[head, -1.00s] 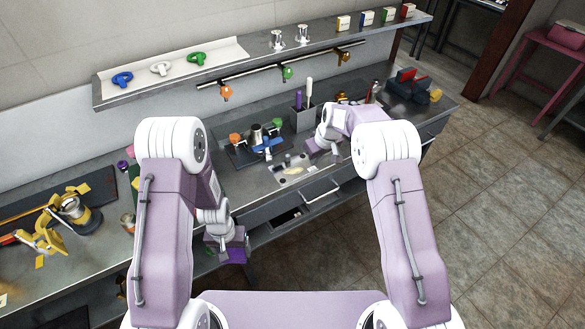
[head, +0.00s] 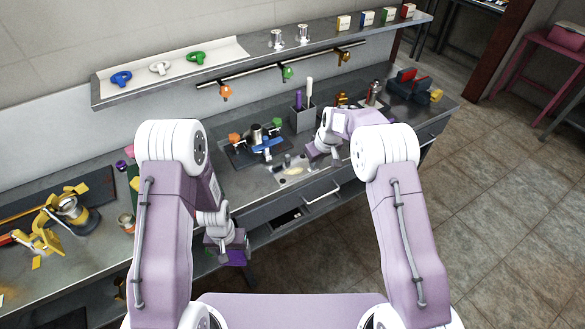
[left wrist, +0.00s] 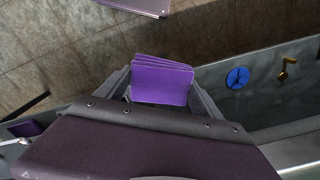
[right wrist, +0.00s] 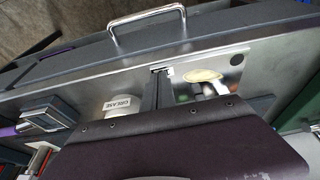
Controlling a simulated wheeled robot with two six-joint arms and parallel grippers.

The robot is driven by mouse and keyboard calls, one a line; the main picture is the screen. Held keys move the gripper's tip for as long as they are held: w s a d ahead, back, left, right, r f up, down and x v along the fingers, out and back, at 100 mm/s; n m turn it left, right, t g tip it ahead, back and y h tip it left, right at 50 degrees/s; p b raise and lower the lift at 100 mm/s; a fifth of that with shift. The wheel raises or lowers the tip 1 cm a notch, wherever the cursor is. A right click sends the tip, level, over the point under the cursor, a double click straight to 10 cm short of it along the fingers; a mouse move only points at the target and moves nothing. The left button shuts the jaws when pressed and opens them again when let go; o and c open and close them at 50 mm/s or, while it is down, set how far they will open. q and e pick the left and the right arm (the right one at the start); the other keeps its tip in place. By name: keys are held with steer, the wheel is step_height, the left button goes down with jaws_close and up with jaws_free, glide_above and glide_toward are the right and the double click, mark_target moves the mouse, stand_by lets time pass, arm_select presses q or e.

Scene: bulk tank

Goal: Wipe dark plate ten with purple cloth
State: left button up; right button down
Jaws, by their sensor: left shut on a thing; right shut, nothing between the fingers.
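The purple cloth (left wrist: 163,80) is a folded pad between the fingers of my left gripper (left wrist: 161,88). In the head view the cloth (head: 237,257) hangs with my left gripper (head: 228,240) in front of the counter's front edge, clear of the counter. My right gripper (head: 320,151) is shut and empty, above the counter beside a pale metal panel (head: 291,171). In the right wrist view its fingers (right wrist: 158,78) are close to that panel, which carries a cream oval (right wrist: 202,75). I cannot read a ten on any plate, so I cannot tell which is dark plate ten.
A drawer handle (right wrist: 147,28) sticks out from the counter front. A dark board (head: 245,152) with coloured valves and a grey holder (head: 302,118) stand behind the panel. Yellow parts (head: 70,207) crowd the left counter. A shelf (head: 270,47) runs above.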

arm_select(q)
steer(key=shift+r+p, duration=2.45)
steer(key=shift+r, duration=0.1)
arm_select(e)
steer(key=shift+r, duration=3.05)
arm_select(q)
steer(key=shift+f, duration=0.1)
steer(key=shift+f, duration=0.1)
arm_select(e)
steer(key=shift+r, duration=0.15)
arm_select(q)
steer(key=shift+f+b, duration=0.5)
steer(key=shift+b, duration=0.2)
arm_select(e)
steer(key=v, duration=1.1)
steer(key=shift+r, duration=0.3)
steer(key=shift+s+d, duration=0.1)
steer(key=shift+s, duration=0.05)
